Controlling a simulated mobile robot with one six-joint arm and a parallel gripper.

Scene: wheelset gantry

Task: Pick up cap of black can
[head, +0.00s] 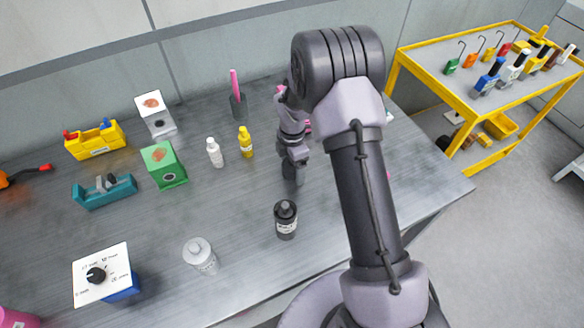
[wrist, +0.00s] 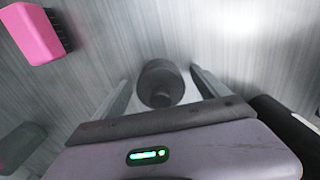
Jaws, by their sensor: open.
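The black can (head: 286,222) stands upright near the front middle of the table, with its dark cap (head: 286,205) on top. My gripper (head: 293,176) is above the table, just behind the can in the head view, pointing down. In the wrist view my gripper (wrist: 161,76) is open, with one finger on each side of a dark round can (wrist: 157,68). Its cap (wrist: 160,97) faces the camera between the fingers and the palm. The fingers look apart from it. Its label does not show there, and the height gap is hard to judge.
A white bottle (head: 215,153) and a yellow bottle (head: 245,143) stand farther back. A pink brush-like object (wrist: 37,30) lies in the wrist view's upper left. My arm hides part of the table's right side.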

